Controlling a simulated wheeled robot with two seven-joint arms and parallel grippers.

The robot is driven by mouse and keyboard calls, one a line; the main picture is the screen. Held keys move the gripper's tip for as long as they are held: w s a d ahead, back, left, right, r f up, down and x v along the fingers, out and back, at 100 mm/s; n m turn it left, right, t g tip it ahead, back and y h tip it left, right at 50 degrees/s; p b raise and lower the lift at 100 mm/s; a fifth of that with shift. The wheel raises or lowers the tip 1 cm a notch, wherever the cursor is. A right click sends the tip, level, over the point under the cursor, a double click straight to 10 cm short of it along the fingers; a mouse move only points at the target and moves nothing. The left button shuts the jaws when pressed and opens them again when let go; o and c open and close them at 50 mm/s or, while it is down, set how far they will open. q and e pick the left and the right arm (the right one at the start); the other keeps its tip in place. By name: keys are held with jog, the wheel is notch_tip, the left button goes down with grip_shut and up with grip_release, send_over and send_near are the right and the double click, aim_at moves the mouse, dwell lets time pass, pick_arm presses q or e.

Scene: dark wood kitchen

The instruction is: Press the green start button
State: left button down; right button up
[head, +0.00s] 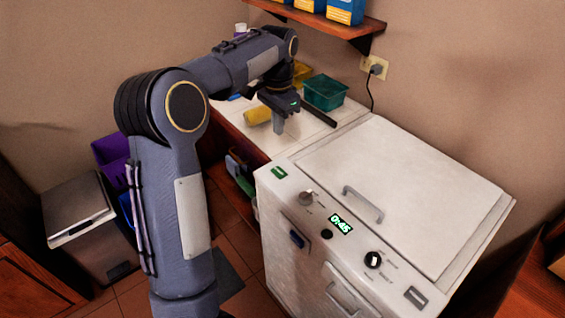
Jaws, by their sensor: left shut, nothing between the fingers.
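A white top-lid machine (400,190) stands at the right with its lid shut. A small green rectangle (279,172) sits at the left end of its control panel; I cannot tell for sure whether it is the start button or a label. A lit green display (341,225) reads 0:45. A round black button (326,234) sits left of the display. My left gripper (279,130) points down over the white counter behind the machine, shut and empty, apart from the panel. My right gripper is not in view.
A shelf (325,24) with blue boxes hangs above. A grey lidded bin (78,210) and a purple crate (110,152) stand at the left.

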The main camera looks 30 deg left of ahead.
aim_at(279, 171)
pick_arm(q)
notch_tip(279, 171, down, 14)
jog(key=shift+r+p, duration=0.1)
jog(key=shift+p, duration=0.45)
jog(key=shift+f, duration=0.2)
